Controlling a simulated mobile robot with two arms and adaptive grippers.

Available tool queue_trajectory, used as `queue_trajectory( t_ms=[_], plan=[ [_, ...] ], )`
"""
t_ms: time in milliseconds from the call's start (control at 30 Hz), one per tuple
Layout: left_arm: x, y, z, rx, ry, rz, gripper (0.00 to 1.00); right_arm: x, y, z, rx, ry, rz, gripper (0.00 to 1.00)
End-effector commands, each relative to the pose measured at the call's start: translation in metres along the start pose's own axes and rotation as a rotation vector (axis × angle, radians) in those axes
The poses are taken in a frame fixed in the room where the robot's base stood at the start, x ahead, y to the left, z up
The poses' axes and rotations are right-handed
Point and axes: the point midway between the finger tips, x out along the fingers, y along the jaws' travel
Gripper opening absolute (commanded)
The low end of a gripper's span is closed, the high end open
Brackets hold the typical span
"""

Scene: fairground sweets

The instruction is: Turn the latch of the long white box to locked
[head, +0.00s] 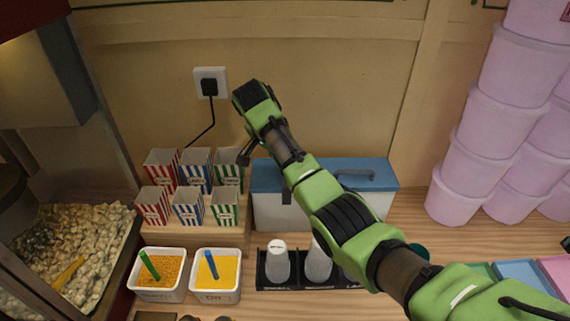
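The long white box (268,213) with a blue lid (378,168) stands at the back of the counter against the wall. A dark handle (355,173) lies on the lid's right part. My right arm crosses in front of the box from the lower right and covers much of its front. No latch can be made out; its position cannot be read. My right gripper (247,153) is seen partly, at the box's upper left corner beside the striped cartons. Its fingers are too small and dark to tell open from shut. My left gripper is not in view.
Striped cartons (189,209) stand on a stepped stand just left of the box. Tubs of orange (160,273) and yellow (216,275) topping and a black bottle rack (297,287) sit in front. Pink tubs (468,165) are stacked right. A plug (209,87) is on the wall.

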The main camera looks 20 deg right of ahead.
Motion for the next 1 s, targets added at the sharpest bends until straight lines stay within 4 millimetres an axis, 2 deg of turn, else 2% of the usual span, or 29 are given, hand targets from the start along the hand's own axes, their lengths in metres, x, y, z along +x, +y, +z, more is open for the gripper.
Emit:
queue_trajectory(
  t_ms=[33,67,100,133,433,567,667,900,1000],
  plan=[
    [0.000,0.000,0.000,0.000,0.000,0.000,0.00,-0.002,-0.001,-0.002,0.002,0.003,-0.005,0.01],
    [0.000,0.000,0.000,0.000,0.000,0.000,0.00,-0.002,-0.001,-0.002,0.002,0.003,-0.005,0.25],
    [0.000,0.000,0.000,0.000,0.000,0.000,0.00,-0.002,-0.001,-0.002,0.002,0.003,-0.005,0.36],
    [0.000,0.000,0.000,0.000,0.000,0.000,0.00,-0.002,-0.001,-0.001,0.002,0.003,-0.004,0.39],
    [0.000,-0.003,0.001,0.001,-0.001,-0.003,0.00,-0.001,0.000,-0.001,0.000,0.001,-0.001,0.39],
    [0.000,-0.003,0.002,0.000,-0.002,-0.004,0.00,-0.007,-0.001,0.000,-0.001,0.001,-0.003,0.39],
    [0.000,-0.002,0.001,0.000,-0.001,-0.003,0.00,-0.021,-0.001,0.000,-0.001,0.000,-0.005,0.39],
    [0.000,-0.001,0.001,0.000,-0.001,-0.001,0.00,-0.078,-0.002,0.001,-0.001,-0.001,-0.009,0.39],
    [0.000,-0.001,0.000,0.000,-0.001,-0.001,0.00,-0.085,-0.004,0.001,0.003,-0.002,-0.016,0.39]
  ],
)
